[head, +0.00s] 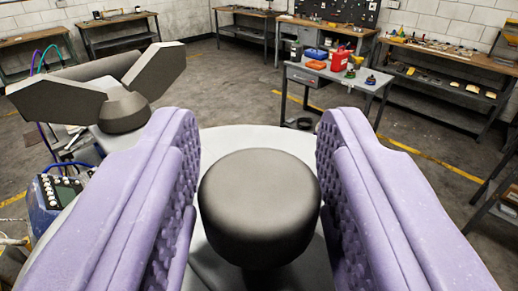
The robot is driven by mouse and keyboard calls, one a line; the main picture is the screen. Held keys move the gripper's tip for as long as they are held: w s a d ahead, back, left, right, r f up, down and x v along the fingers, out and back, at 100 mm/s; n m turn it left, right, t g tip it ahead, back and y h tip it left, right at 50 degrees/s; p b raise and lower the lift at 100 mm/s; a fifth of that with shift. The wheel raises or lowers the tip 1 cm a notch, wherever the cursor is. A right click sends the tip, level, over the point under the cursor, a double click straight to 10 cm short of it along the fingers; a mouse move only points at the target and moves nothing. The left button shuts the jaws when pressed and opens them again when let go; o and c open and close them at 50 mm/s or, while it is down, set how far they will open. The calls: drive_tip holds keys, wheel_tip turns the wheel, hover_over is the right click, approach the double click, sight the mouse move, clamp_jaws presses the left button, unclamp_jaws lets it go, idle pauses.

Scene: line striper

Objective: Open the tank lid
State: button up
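A dark, round, smooth knob (259,205) stands in the middle of the head view. A pale grey round surface (245,138), which looks like the tank lid, shows behind and around it. My gripper (259,125) has two lilac fingers with bumpy inner pads, spread wide on either side of the knob. The knob's sides come very close to both pads in the picture. A thin gap seems to show on each side, and I cannot tell the depth between them. The lid's near edge is hidden behind the fingers and knob.
A large dark wing-shaped handle (124,106) stands on a grey body at left. A blue control box (55,200) with cables is at lower left. A grey cart (337,75) with a red can (341,57) stands behind. Workbenches line the walls, with open floor between.

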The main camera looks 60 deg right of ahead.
clamp_jaws()
drive_tip(key=shift+r+b, duration=0.4)
